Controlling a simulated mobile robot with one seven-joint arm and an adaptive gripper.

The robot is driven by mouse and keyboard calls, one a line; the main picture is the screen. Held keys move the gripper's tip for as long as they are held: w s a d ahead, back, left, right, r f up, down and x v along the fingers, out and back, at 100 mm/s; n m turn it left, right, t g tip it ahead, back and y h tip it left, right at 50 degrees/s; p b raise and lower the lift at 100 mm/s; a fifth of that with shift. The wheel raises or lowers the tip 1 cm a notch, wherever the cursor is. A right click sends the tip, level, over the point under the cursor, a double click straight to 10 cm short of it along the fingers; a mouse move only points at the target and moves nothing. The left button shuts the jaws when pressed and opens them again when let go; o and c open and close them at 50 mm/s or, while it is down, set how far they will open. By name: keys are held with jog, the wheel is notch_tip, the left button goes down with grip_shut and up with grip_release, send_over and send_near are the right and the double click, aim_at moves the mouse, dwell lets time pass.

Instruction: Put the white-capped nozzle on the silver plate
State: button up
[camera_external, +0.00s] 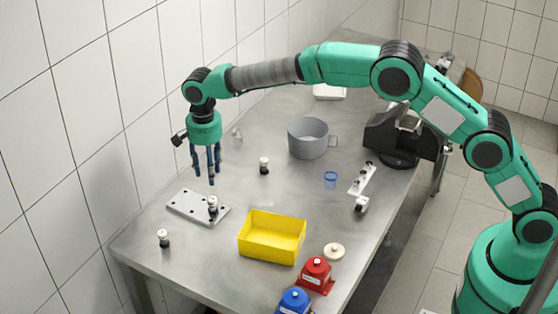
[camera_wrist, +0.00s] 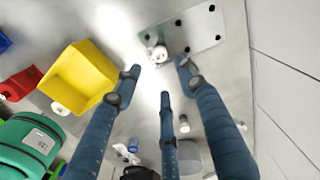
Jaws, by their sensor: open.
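The silver plate (camera_external: 188,203) lies flat on the bench, left of the yellow bin; it also shows at the top of the wrist view (camera_wrist: 207,27). A small nozzle with a pale top (camera_external: 212,202) stands upright at the plate's right end; it appears at the plate's edge in the wrist view (camera_wrist: 158,50). Two other white-capped nozzles stand on the bench, one near the front left (camera_external: 163,239) and one behind the bin (camera_external: 264,165). My gripper (camera_external: 209,174) hangs fingers down, open and empty, above and behind the plate. Its three fingers are spread in the wrist view (camera_wrist: 160,78).
The yellow bin (camera_external: 272,237) stands right of the plate. A grey mug (camera_external: 308,140), blue ring (camera_external: 330,179), white bracket (camera_external: 362,182), red (camera_external: 316,275) and blue (camera_external: 294,301) blocks occupy the right side. A tiled wall (camera_external: 75,130) borders the left.

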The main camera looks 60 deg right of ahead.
jog(key=shift+r, duration=0.35)
dwell(0.3)
jog(key=shift+r, duration=0.1)
jog(key=s+d+r+n+t, duration=0.1)
jog(key=s+d+r+n, duration=0.15)
jog(key=s+r, duration=0.5)
jog(key=s+d+r+n, duration=0.1)
jog(key=s+d+r, duration=0.25)
jog(key=r, duration=0.65)
jog(key=s+d+r+n+t, duration=0.1)
jog(key=s+d+r+n, duration=0.1)
jog(key=s+r, duration=0.45)
jog(key=s+d+r+n+t, duration=0.1)
jog(key=s+d+r+n, duration=0.15)
jog(key=s, duration=0.75)
jog(key=s+d+r+n+t, duration=0.1)
jog(key=s+d, duration=0.1)
jog(key=s, duration=0.6)
jog(key=s+d+r+n, duration=0.1)
jog(key=s+d+n, duration=0.1)
jog(key=s, duration=0.7)
jog(key=s+d+f+n, duration=0.1)
jog(key=s+f, duration=0.2)
jog(key=s, duration=0.6)
jog(key=s+d+f+n+t, duration=0.1)
jog(key=s+f+n, duration=0.1)
jog(key=s, duration=0.6)
jog(key=shift+s+f+n+t+p, duration=0.3)
jog(key=shift+s+f, duration=0.1)
jog(key=shift+f, duration=0.4)
